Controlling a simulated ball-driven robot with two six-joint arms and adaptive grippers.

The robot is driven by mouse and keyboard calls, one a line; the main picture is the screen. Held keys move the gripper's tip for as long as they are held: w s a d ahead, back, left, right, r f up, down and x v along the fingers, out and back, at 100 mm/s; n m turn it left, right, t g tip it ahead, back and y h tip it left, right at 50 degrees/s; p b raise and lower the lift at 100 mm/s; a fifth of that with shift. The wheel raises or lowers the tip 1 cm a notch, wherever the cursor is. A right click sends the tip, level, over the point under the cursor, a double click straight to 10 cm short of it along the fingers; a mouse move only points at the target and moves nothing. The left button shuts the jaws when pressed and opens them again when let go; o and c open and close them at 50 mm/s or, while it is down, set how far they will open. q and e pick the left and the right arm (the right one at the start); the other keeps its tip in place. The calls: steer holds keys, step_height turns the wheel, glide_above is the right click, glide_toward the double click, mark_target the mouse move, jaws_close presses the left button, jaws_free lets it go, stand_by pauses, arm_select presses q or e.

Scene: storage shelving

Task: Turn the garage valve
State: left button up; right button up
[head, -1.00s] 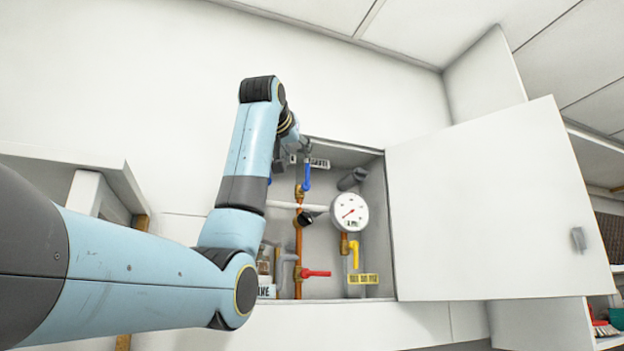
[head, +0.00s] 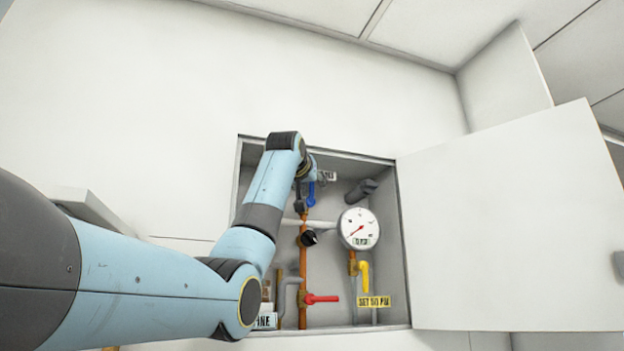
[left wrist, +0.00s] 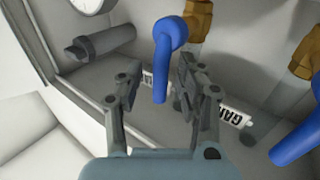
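An open wall cabinet (head: 385,205) holds pipes and valves. A blue valve handle (head: 311,196) is near its top, partly hidden by my left arm. In the left wrist view this blue handle (left wrist: 164,62) hangs between the spread fingers of my left gripper (left wrist: 158,88); gaps make it look ungripped. A second blue handle (left wrist: 302,132) is at the right there, outside the fingers. In the head view my left gripper (head: 304,187) is mostly hidden at the arm's end. My right gripper is not in view.
A round gauge (head: 358,229), a red handle (head: 322,299), a yellow handle (head: 364,275) and a yellow label (head: 374,302) are lower in the cabinet. A dark grey pipe stub (head: 361,192) juts out at upper right. The white cabinet door (head: 510,225) stands open to the right.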

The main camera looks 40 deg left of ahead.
arm_select(q)
steer(key=shift+w, duration=0.1)
steer(key=c, duration=0.3)
jaws_close()
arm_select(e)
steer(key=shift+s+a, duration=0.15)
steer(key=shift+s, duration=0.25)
arm_select(q)
steer(key=shift+w+f, duration=0.1)
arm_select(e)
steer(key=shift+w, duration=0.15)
